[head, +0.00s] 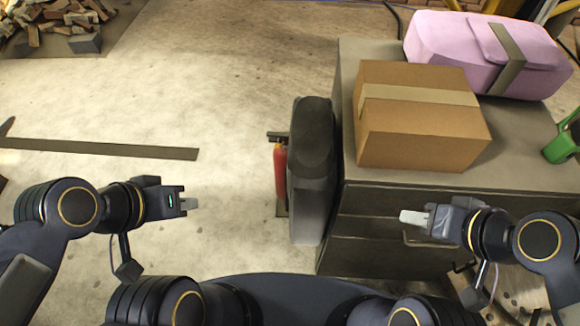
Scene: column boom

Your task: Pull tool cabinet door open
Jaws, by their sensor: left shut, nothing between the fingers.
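The grey tool cabinet (375,218) stands on the right, its top and drawer-like front panels facing me. A pale handle (410,240) shows on its front, partly hidden by my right gripper. My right gripper (412,217) points left in front of the cabinet front, above or near that handle. Whether it touches the cabinet, and whether its fingers are apart, I cannot tell. My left gripper (190,204) is shut and empty, over the open floor on the left and well away from the cabinet. I see no clearly opened door.
On the cabinet top are a cardboard box (420,135), a pink case (470,55) and a green object (563,143). A dark grey upright object (310,165) and a red cylinder (280,168) stand left of the cabinet. The floor at left is mostly clear, with a dark strip (100,149).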

